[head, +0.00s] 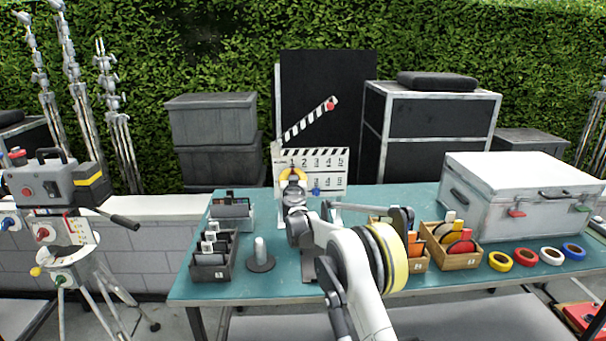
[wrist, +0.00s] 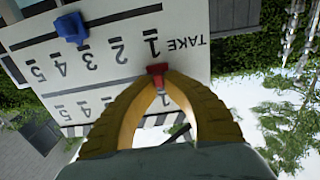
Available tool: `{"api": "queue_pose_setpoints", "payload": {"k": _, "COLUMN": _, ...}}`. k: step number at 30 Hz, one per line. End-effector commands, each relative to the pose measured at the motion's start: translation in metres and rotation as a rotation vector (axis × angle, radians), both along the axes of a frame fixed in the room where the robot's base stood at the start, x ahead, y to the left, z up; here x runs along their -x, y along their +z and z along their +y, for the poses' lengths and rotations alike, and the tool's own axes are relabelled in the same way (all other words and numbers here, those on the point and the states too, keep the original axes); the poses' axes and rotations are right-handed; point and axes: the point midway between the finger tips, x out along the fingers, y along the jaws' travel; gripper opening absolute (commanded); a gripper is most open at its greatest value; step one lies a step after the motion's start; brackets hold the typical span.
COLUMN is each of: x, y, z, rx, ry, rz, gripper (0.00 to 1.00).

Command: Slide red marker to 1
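The white clapperboard (head: 335,180) stands upright on the table, with two numbered rows from 1 to 5. In the wrist view the board (wrist: 185,52) appears upside down, with its TAKE row uppermost. The red marker (wrist: 157,69) is at the 1 column, on the slot line of the other row. My gripper (wrist: 157,74) has its yellow fingertips drawn together on the red marker.
The teal table (head: 285,286) holds dark boxes (head: 214,254) at left and wooden boxes (head: 458,259) at right. A grey peg (head: 260,256) stands left of my arm. A silver case (head: 505,205) and several tape rolls (head: 524,257) lie at right.

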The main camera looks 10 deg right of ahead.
Motion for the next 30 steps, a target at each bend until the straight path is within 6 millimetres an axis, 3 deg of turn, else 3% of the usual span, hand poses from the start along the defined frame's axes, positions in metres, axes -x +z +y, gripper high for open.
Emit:
{"api": "queue_pose_setpoints", "payload": {"k": 8, "x": 0.0, "y": 0.001, "z": 0.005, "rx": -0.001, "ry": 0.007, "rz": 0.0, "gripper": 0.0}}
{"api": "queue_pose_setpoints", "payload": {"k": 9, "x": 0.0, "y": 0.001, "z": 0.005, "rx": -0.001, "ry": 0.007, "rz": 0.0, "gripper": 0.21}}
{"api": "queue_pose_setpoints", "payload": {"k": 10, "x": 0.0, "y": 0.001, "z": 0.005, "rx": -0.001, "ry": 0.007, "rz": 0.0, "gripper": 0.3}}
{"api": "queue_pose_setpoints", "payload": {"k": 11, "x": 0.0, "y": 0.001, "z": 0.005, "rx": -0.001, "ry": 0.007, "rz": 0.0, "gripper": 0.32}}
{"api": "queue_pose_setpoints", "payload": {"k": 26, "x": 0.001, "y": 0.0, "z": 0.002, "rx": -0.001, "ry": 0.004, "rz": 0.0, "gripper": 0.32}}
{"api": "queue_pose_setpoints", "payload": {"k": 30, "x": 0.012, "y": 0.001, "z": 0.004, "rx": -0.001, "ry": 0.004, "rz": 0.0, "gripper": 0.32}}
